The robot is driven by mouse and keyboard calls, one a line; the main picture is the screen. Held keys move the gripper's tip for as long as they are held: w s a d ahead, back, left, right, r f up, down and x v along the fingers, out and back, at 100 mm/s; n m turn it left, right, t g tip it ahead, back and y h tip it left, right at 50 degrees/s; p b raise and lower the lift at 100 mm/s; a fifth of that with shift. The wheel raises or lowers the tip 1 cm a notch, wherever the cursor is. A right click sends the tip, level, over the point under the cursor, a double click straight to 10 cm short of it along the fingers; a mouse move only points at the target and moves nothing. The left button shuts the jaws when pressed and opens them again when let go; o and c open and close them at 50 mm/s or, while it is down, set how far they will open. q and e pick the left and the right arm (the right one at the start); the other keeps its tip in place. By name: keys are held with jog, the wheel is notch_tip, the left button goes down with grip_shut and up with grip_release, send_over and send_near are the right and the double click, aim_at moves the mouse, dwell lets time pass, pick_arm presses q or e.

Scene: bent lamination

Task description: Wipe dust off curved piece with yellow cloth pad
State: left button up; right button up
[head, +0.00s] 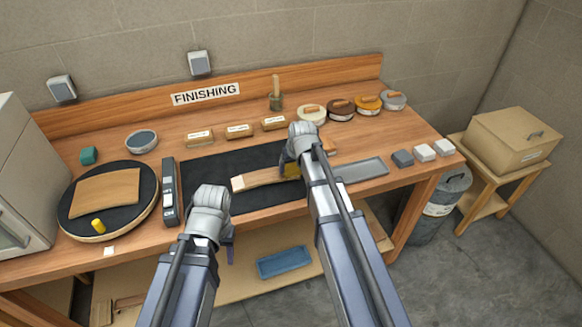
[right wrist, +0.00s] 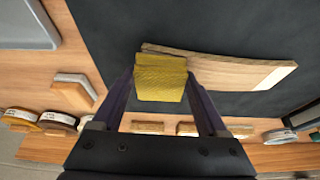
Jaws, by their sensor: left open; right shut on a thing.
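The curved piece (head: 262,178) is a strip of wood with a pale end, lying on the black mat (head: 203,172) on the bench. It also shows in the right wrist view (right wrist: 225,70). My right gripper (right wrist: 160,85) is shut on the yellow cloth pad (right wrist: 160,78), which is over or against one end of the curved piece; I cannot tell whether they touch. In the head view the pad (head: 291,171) is partly hidden by my right arm. My left gripper (head: 228,250) is open and empty at the bench's front edge, mostly hidden by its wrist.
A round black turntable (head: 135,213) with a wooden panel and yellow cylinder sits at left, beside a long grey tool (head: 170,193). A grey tray (head: 362,170) and several small blocks are at right. Labelled blocks and round tins line the back.

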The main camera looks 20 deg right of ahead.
jog(key=shift+r+p, duration=3)
notch_tip(320, 180, up, 3)
jog(key=p, duration=0.3)
jog(key=shift+r, duration=0.1)
